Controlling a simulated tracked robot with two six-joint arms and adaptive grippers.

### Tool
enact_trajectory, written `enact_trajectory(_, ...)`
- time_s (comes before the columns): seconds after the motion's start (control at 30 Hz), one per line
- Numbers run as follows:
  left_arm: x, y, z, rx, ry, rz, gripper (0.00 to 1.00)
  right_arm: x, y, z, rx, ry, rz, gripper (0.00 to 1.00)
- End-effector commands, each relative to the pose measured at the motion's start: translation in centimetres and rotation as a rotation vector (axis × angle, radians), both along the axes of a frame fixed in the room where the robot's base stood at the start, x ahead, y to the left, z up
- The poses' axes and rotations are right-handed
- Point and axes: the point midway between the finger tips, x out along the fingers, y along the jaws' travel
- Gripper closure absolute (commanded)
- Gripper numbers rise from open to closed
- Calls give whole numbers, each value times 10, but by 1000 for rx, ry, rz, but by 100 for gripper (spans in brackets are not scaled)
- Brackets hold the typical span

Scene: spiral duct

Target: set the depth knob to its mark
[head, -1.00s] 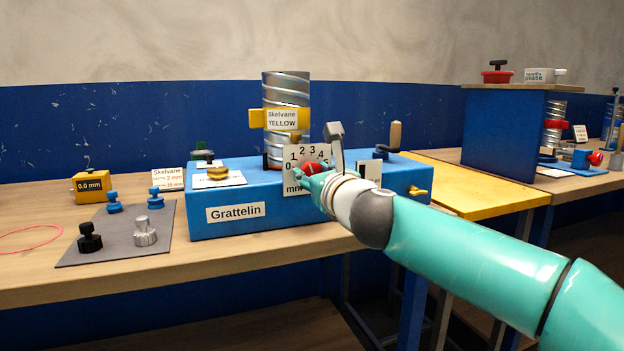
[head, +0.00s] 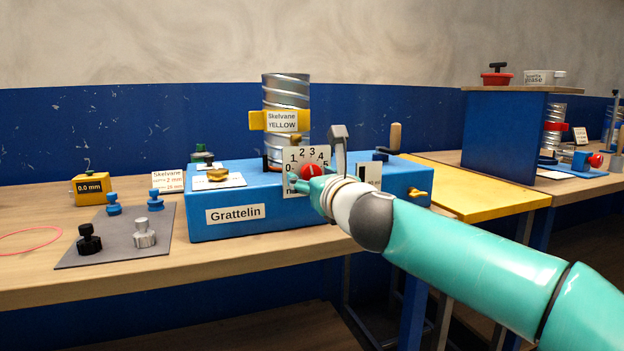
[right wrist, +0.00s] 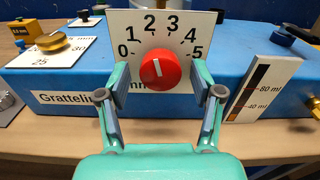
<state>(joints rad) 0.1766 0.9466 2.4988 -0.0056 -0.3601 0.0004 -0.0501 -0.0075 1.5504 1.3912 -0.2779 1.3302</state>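The red depth knob (head: 312,171) sits on a white dial plate (head: 322,154) numbered 0 to 5 on the front of the blue Grattelin machine (head: 270,214). In the right wrist view, the knob (right wrist: 158,69) has a white pointer line tilted slightly left of upright, towards the 2. My right gripper (right wrist: 160,88) is open, with one finger on each side of the knob and a visible gap at both. It also shows in the head view (head: 305,186), just in front of the dial. My left gripper is not in view.
A silver spiral duct (head: 286,90) with a yellow Skelvane label stands behind the dial. A brass knob (head: 218,175) is on the machine's left top. A small Skelvane card (head: 168,181) and a grey mat (head: 118,250) with several small knobs are at left.

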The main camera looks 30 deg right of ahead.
Motion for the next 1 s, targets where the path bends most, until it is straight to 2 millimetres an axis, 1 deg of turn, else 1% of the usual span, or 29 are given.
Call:
enact_trajectory(0.2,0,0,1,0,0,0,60,-2,0,2,-1,-4,0,34)
enact_trajectory(0.27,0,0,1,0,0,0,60,-5,1,3,-2,-4,0,34)
enact_trajectory(0.37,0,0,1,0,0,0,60,-15,3,3,-2,-5,0,34)
enact_trajectory(0.47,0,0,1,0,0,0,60,-31,8,3,0,-6,2,34)
enact_trajectory(0.7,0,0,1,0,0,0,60,-78,20,2,0,-5,3,34)
enact_trajectory(0.8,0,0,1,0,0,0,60,-95,23,2,1,-5,2,34)
enact_trajectory(0.9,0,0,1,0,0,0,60,-107,26,1,-1,-4,1,34)
enact_trajectory(1.0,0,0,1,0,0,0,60,-114,28,1,0,-3,1,34)
